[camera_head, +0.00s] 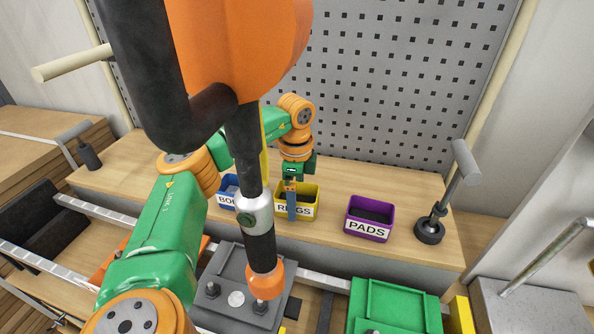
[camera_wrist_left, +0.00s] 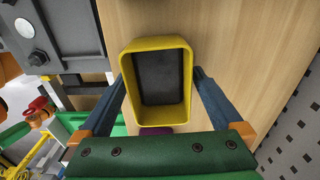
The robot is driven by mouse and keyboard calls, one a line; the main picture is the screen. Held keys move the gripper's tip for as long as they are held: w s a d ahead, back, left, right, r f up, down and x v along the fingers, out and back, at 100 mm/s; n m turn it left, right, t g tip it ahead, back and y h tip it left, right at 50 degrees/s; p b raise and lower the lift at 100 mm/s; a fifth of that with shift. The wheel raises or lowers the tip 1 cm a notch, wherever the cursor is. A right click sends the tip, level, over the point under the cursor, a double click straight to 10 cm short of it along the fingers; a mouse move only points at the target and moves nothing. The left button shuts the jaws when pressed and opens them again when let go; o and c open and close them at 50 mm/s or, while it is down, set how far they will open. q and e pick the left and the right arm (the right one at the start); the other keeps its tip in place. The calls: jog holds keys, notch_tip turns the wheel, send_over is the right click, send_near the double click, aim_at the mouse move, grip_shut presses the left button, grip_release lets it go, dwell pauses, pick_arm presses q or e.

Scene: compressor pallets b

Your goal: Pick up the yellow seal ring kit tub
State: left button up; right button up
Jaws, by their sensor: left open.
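The yellow tub (camera_head: 311,195) stands upright on the wooden shelf, with a white label partly covered by a gripper finger. In the left wrist view the yellow tub (camera_wrist_left: 186,95) shows from above with a dark inside. My left gripper (camera_head: 291,212) is open and points down at the tub, one blue finger in front of its labelled face. In the left wrist view the fingers of my left gripper (camera_wrist_left: 160,73) lie on either side of the tub. Whether they touch its walls I cannot tell. My right gripper is not in view.
A blue tub (camera_head: 227,199) stands close to the left and a purple PADS tub (camera_head: 369,219) to the right. A black and orange tool (camera_head: 258,235) hangs in front. A perforated panel (camera_head: 390,90) rises behind the shelf (camera_head: 405,190). A clamp-like stand (camera_head: 430,230) is at right.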

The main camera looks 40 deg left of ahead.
pick_arm(q)
jog(key=shift+w, duration=0.15)
jog(key=shift+d, duration=0.1)
jog(key=shift+c, duration=0.9)
jog(key=shift+s, duration=0.2)
jog(key=c, duration=1.1)
jog(key=shift+c, duration=0.6)
jog(key=shift+w, duration=0.15)
